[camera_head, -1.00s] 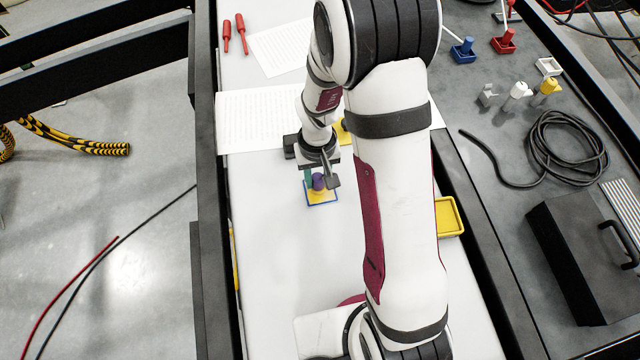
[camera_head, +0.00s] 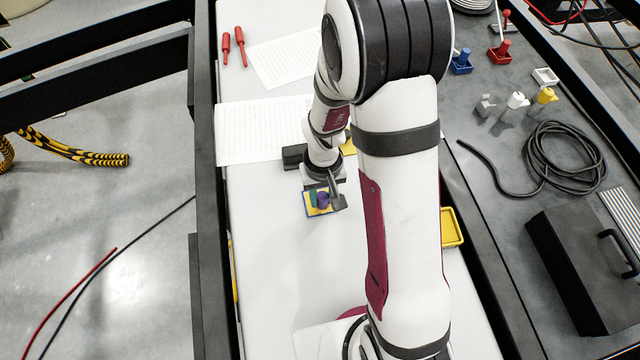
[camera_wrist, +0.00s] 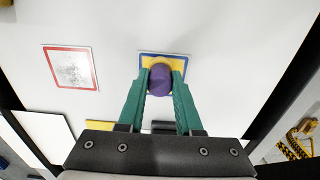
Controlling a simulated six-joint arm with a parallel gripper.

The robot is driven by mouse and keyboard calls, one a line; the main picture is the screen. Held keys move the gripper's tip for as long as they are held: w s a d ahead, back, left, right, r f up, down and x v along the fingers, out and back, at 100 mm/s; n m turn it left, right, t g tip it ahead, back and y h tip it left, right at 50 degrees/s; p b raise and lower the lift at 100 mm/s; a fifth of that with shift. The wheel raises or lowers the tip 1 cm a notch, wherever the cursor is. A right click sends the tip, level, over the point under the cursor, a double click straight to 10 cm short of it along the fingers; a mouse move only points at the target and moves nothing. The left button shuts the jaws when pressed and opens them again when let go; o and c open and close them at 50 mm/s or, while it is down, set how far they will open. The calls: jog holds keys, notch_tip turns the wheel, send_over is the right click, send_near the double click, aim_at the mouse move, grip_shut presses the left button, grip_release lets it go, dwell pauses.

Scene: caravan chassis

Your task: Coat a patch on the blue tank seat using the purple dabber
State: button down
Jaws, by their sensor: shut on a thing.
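My gripper (camera_head: 322,198) has green fingers, which show clearly in the wrist view (camera_wrist: 160,85). They are shut on the purple dabber (camera_wrist: 160,78), a rounded purple block also seen in the head view (camera_head: 324,202). The blue-edged square plate (camera_head: 308,211), which I take as the blue tank seat, lies flat on the white surface with yellow inside its border. In the wrist view the plate (camera_wrist: 146,53) shows behind the dabber, which covers its middle. I cannot tell whether the dabber touches it.
A red-edged plate (camera_wrist: 70,67) with a grey speckled face lies nearby in the wrist view. A yellow tray (camera_head: 452,228) stands right of my arm. Printed sheets (camera_head: 255,130) and red-handled tools (camera_head: 233,48) lie farther back.

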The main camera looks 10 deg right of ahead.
jog(key=shift+s, duration=0.85)
jog(key=shift+w, duration=3.4)
notch_tip(320, 180, up, 8)
